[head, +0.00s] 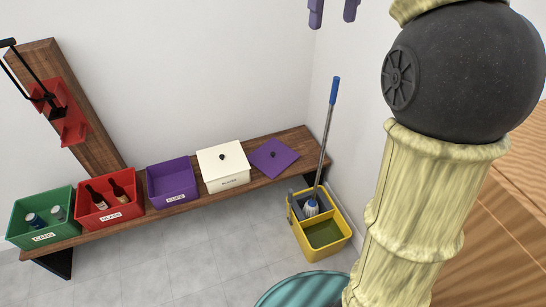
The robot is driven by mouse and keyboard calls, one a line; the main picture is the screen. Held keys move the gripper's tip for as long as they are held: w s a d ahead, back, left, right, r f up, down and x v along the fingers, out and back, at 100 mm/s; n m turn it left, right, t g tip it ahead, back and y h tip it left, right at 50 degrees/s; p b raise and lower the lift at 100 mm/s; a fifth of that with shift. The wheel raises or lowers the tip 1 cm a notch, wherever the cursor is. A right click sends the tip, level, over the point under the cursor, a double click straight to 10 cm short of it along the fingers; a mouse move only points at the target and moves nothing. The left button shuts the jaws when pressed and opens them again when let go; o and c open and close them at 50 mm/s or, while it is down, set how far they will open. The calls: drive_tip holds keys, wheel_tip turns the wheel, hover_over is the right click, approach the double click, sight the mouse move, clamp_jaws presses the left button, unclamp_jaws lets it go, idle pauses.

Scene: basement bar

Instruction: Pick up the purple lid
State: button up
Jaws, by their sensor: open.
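The purple lid (284,166) is a flat square plate with a small dark knob. It lies on the right part of the wooden bench (305,142), beside the white lidded box (226,176). An open purple bin (171,191) with a label stands left of the white box. My gripper (333,13) shows at the top edge of the head view as two purple fingertips, spread apart with nothing between them. The rest of the gripper is out of frame. It is well apart from the lid.
A red bin (112,218) with bottles and a green bin (45,236) with cans stand at the bench's left. A yellow mop bucket (328,245) with an upright mop (328,125) stands off the bench's right end. A red-and-black device (58,108) is on an upright board.

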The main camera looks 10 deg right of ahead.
drive_tip(key=w+f+m+b, duration=0.1)
drive_tip(key=w+f, duration=0.3)
drive_tip(key=f, duration=0.9)
drive_tip(key=s+f+m+t, duration=0.1)
drive_tip(key=s+f, duration=0.3)
drive_tip(key=f, duration=0.5)
drive_tip(key=s+f+m+b, duration=0.1)
drive_tip(key=s+f, duration=0.3)
drive_tip(key=f, duration=0.6)
drive_tip(key=s+f+m+t+b, duration=0.1)
drive_tip(key=s+f, duration=0.3)
drive_tip(key=f, duration=0.5)
drive_tip(key=shift+f+t, duration=0.3)
drive_tip(key=shift+f, duration=0.1)
drive_tip(key=shift+c, duration=1.7)
